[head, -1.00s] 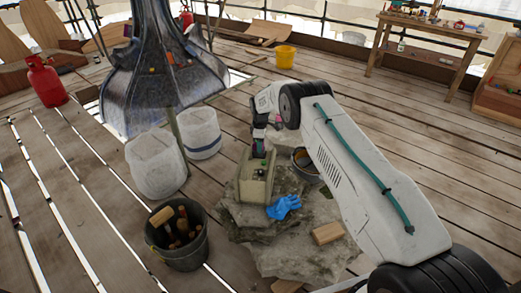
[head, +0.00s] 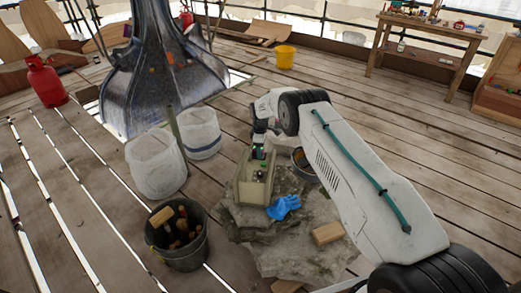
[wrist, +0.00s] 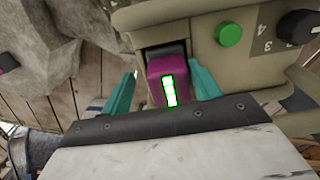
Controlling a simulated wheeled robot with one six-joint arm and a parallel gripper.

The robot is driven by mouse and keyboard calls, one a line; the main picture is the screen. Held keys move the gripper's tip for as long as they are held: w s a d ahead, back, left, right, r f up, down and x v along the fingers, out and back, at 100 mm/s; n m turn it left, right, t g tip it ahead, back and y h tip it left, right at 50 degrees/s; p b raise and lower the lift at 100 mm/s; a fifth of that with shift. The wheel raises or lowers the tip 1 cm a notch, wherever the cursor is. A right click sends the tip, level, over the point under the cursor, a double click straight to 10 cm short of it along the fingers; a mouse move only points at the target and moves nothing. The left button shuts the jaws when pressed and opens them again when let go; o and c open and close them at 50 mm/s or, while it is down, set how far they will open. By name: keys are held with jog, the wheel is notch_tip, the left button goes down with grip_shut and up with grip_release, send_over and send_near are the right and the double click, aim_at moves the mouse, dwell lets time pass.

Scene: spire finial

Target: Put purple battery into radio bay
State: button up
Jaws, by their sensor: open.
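The purple battery (wrist: 170,82), with a lit green bar on its end, sits at the mouth of the dark bay (wrist: 166,52) in the drab green radio (wrist: 200,15). Part of it sticks out toward my wrist; how deep it goes is hidden. My gripper (wrist: 163,82) is open, with one teal finger on each side of the battery. A gap shows at the left finger; the right finger is very close to the battery, contact unclear. In the head view my gripper (head: 258,148) is over the far end of the radio (head: 254,188); the battery cannot be made out there.
The radio stands on a rough stone slab (head: 300,252). A blue glove (head: 283,207) and a wood block (head: 327,234) lie close by. A tool bucket (head: 181,250) is front left, another bucket (head: 304,166) is right of the radio.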

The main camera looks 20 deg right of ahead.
jog(key=s+r+m, duration=0.2)
jog(key=s+r, duration=0.2)
jog(key=r, duration=1.2)
jog(key=s+r+m, duration=0.1)
jog(key=s+r, duration=0.3)
jog(key=r, duration=1.3)
jog(key=s+d+r+m, duration=0.2)
jog(key=s+r+m, duration=0.1)
jog(key=s+r, duration=1.05)
jog(key=s+r+m+t, duration=0.1)
jog(key=s+r+m, duration=0.15)
jog(key=s, duration=0.65)
jog(key=s+r+m, duration=0.1)
jog(key=s+r, duration=0.2)
jog(key=s, duration=0.7)
jog(key=s+f+m, duration=0.2)
jog(key=s, duration=0.8)
jog(key=s+f+m, duration=0.1)
jog(key=s+f, duration=0.2)
jog(key=s, duration=0.8)
jog(key=shift+s+d+m, duration=0.25)
jog(key=shift+s+m, duration=0.05)
jog(key=shift+m, duration=0.05)
